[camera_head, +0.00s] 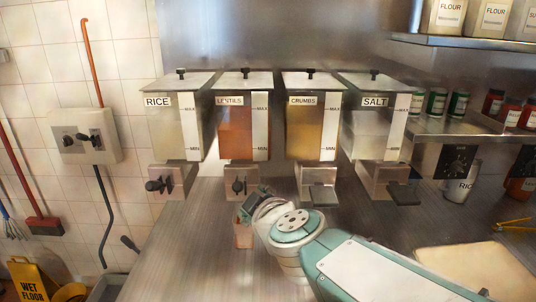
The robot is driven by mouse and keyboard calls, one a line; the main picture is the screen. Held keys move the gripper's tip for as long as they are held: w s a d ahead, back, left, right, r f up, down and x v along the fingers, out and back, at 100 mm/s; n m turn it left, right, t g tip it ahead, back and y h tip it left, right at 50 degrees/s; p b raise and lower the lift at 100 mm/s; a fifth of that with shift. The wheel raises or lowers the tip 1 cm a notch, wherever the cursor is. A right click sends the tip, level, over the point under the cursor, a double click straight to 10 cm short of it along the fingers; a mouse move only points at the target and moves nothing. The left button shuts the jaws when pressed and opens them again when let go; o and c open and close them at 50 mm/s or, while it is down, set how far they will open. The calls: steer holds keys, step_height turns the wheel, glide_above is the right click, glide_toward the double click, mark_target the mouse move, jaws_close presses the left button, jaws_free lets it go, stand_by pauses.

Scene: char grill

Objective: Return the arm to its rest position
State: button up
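My arm reaches in from the lower right, with its pale green and white links bent over the steel counter (190,245). My gripper (252,203) is at the far end of the arm, in front of the lentils dispenser (233,135). It is small and partly hidden by my own wrist, so I cannot tell whether its fingers are open or shut. A pinkish-brown container (243,237) shows just below the gripper and left of my wrist. I cannot tell whether the gripper touches it.
Rice (178,130), crumbs (305,135) and salt (367,135) dispensers stand beside the lentils one. A pale board (475,272) lies front right. Spice jars (437,104) line a shelf. The counter's left part is clear.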

steer(key=s+d+f+m+g+h, duration=0.3)
steer(key=s+d+f+m, duration=0.2)
steer(key=s+d, duration=0.3)
steer(key=s+d+f+m+g+h, duration=0.3)
steer(key=s+d+m, duration=0.5)
steer(key=d, duration=0.4)
step_height(320, 180, down, 3)
steer(key=shift+s+d+r+g, duration=0.1)
steer(key=shift+s+d+g, duration=0.35)
steer(key=shift+s, duration=0.35)
steer(key=shift+w+a, duration=0.1)
